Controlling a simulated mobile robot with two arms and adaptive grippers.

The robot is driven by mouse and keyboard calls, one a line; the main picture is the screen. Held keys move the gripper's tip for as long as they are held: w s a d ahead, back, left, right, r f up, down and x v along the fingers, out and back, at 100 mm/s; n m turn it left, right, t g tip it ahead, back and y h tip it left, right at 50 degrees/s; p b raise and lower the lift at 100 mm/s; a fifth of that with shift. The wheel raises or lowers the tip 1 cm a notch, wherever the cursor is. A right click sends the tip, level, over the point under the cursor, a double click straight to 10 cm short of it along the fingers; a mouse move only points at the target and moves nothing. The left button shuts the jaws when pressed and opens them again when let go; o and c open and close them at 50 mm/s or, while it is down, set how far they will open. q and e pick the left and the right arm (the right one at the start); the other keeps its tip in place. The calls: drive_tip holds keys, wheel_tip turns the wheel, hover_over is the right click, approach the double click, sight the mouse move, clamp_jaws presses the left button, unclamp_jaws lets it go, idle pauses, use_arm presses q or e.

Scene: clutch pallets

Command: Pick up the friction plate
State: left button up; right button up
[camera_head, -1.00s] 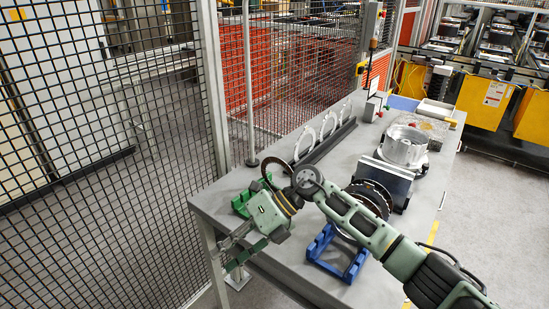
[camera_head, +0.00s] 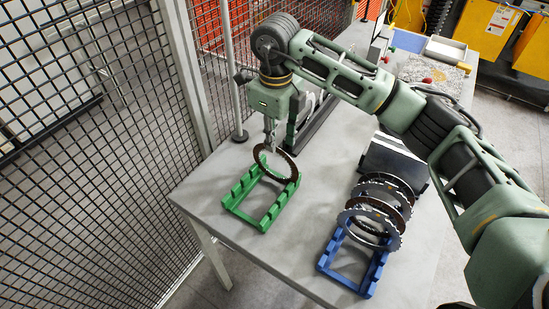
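A dark brown ring-shaped friction plate (camera_head: 291,174) stands tilted in the far end of a green rack (camera_head: 233,209). My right gripper (camera_head: 270,143) points down at the upper left rim of this ring. Its fingertips overlap the rim in the picture, and I cannot tell whether they grip it. Several toothed plates, steel and dark brown, stand in a blue rack (camera_head: 372,274) to the right; a steel plate (camera_head: 352,218) is at the front. My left gripper is out of view.
The grey table (camera_head: 300,226) is clear between the two racks. A wire mesh fence (camera_head: 90,150) runs along the left. A grey block (camera_head: 392,158) stands behind the blue rack. My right arm hides much of the table's right side.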

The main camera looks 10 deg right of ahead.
drive_tip(key=f, duration=0.1)
drive_tip(key=f+p, duration=0.1)
drive_tip(key=f, duration=0.1)
drive_tip(key=f+p, duration=0.1)
drive_tip(key=f, duration=0.1)
drive_tip(key=shift+w, duration=0.35)
clamp_jaws()
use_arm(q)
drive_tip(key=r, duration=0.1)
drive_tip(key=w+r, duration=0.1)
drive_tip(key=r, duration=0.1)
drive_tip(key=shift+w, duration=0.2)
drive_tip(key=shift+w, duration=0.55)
use_arm(e)
drive_tip(key=shift+r, duration=0.1)
